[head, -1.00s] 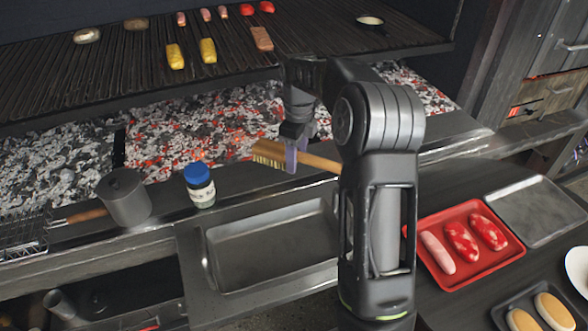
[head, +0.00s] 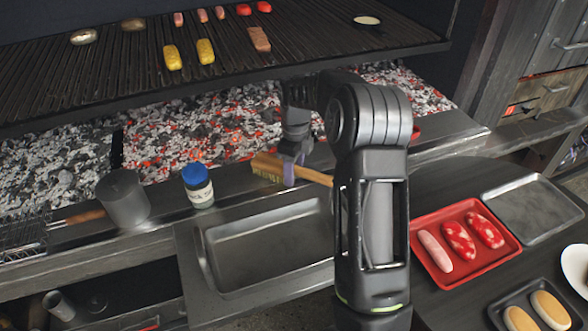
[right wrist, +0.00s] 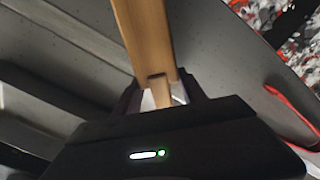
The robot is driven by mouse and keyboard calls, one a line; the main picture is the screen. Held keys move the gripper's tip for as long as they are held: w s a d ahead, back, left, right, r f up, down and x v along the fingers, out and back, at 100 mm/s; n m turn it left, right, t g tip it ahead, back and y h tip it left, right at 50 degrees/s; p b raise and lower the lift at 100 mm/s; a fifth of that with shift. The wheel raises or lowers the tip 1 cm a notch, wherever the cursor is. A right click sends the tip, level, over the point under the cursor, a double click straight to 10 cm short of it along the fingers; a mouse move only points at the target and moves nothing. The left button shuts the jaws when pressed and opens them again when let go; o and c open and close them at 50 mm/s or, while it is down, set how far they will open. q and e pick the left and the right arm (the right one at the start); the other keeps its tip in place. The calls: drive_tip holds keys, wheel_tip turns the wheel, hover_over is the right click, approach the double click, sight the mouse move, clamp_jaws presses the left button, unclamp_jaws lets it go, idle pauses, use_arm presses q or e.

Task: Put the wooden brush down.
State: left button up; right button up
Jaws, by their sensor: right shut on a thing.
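The wooden brush (head: 268,165) has a light wooden body with short bristles at its left end. My right gripper (head: 290,172) is shut on it and holds it over the metal ledge between the coals and the sunken tray. Its right part is hidden behind my arm in the head view. In the right wrist view the brush's wood (right wrist: 146,38) runs up from between the fingers of my right gripper (right wrist: 160,95). I cannot tell whether the brush touches the ledge. My left gripper is not in view.
A blue-capped jar (head: 198,187) and a grey metal cup (head: 123,198) stand on the ledge left of the brush. A sunken metal tray (head: 262,240) is empty in front. A red tray (head: 430,262) with meat lies at right. Glowing coals (head: 205,135) lie behind.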

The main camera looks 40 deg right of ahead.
drive_tip(key=o, duration=1.3)
drive_tip(key=shift+f, duration=0.1)
wheel_tip(320, 180, up, 12)
drive_tip(key=shift+s+d+r+b, duration=0.1)
drive_tip(key=shift+r+b, duration=0.05)
drive_tip(key=shift+b, duration=0.2)
